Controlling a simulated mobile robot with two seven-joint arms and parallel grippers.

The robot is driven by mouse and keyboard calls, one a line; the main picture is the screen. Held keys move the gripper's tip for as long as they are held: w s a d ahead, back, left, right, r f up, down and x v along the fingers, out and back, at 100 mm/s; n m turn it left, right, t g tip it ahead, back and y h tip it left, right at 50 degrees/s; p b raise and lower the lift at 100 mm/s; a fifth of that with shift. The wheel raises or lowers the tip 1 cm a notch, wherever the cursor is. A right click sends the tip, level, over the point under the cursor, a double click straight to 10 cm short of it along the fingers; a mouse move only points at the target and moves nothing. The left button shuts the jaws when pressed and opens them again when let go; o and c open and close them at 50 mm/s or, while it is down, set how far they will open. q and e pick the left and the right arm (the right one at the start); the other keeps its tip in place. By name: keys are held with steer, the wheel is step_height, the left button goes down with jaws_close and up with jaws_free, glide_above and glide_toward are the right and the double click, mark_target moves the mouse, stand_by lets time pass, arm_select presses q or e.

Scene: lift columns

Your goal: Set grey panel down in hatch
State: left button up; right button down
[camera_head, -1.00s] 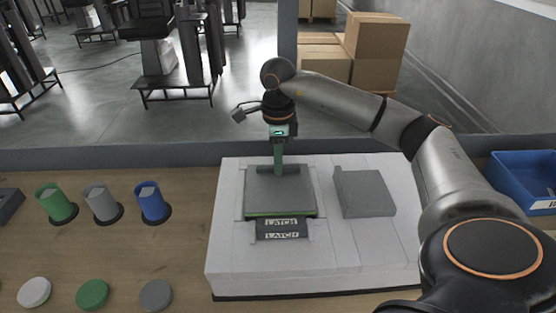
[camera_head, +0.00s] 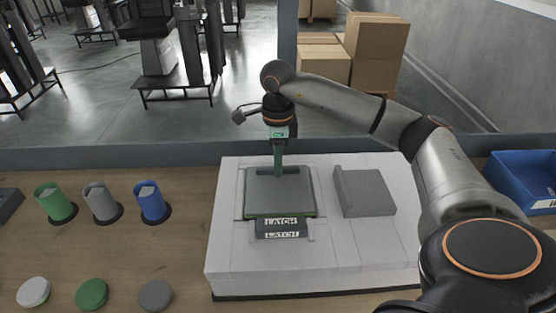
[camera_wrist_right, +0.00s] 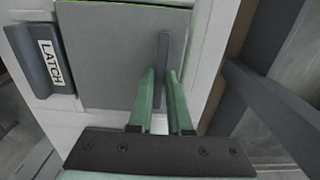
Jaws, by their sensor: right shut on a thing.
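The grey panel (camera_head: 279,198) is a flat square plate with a raised bar handle. It lies level over the hatch in the white housing (camera_head: 335,245), with a thin green edge (camera_head: 309,216) showing around it. I cannot tell whether it is fully seated. My right gripper (camera_head: 278,170) points down and is shut on the bar at the panel's far side. The wrist view shows both green fingers (camera_wrist_right: 160,88) at the bar (camera_wrist_right: 163,60) of the panel (camera_wrist_right: 110,60). A dark latch (camera_head: 282,228) sits at the hatch's front edge, and in the wrist view (camera_wrist_right: 47,60).
A second grey plate (camera_head: 364,194) lies on the housing to the right. Green, grey and blue cups (camera_head: 151,203) and several round discs (camera_head: 155,295) are on the wooden table at left. A blue bin (camera_head: 525,182) stands at the far right.

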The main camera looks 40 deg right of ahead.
stand_by(0.3)
steer(key=c, duration=0.8)
jaws_free()
steer(key=shift+o, duration=0.2)
steer(key=shift+r+p, duration=1.2)
steer(key=shift+r, duration=2.3)
